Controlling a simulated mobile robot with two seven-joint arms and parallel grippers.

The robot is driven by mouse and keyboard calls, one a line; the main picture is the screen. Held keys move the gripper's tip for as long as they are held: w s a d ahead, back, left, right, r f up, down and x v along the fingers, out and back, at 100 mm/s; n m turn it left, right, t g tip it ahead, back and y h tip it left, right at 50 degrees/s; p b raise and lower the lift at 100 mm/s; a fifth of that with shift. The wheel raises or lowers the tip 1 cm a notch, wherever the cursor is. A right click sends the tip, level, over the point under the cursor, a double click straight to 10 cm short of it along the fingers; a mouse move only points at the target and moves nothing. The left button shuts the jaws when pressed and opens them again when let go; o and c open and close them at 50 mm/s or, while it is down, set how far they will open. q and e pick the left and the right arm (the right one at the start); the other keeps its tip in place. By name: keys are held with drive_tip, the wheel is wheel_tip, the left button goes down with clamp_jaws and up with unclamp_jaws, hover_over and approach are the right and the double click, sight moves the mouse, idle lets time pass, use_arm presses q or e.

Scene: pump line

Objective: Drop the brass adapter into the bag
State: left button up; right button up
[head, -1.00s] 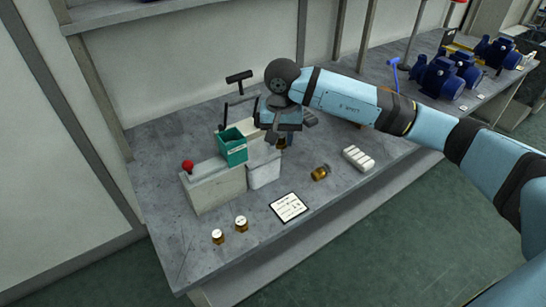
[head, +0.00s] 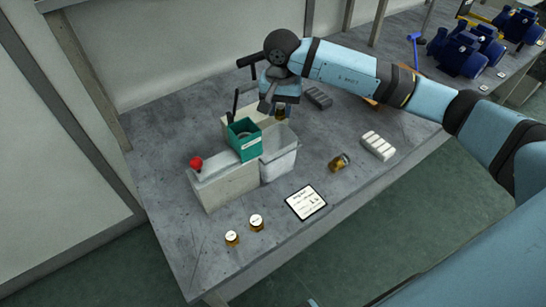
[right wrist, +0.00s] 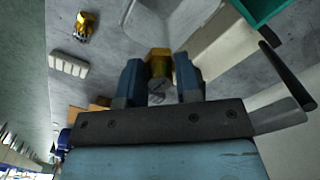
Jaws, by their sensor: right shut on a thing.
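My right gripper (head: 281,106) is shut on the brass adapter (head: 280,113). In the right wrist view the adapter (right wrist: 160,66) sits between the two blue fingers (right wrist: 160,82), with a grey slotted end towards me. The bag looks like the pale, open-topped container (head: 280,163) standing on the bench beside the green box. In the head view the adapter is just above and behind its opening, apart from it. The bag's pale rim (right wrist: 127,14) shows at the top of the wrist view. My left gripper is not in view.
A brass fitting (head: 339,162), a white block (head: 378,146), a card (head: 305,203) and two small capped pieces (head: 256,222) lie on the bench.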

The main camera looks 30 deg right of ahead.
drive_tip(key=shift+f, duration=1.35)
drive_tip(key=o, duration=1)
wheel_tip(320, 180, up, 14)
drive_tip(key=b, duration=0.1)
drive_tip(key=shift+b, duration=0.3)
drive_tip(key=shift+f, duration=0.1)
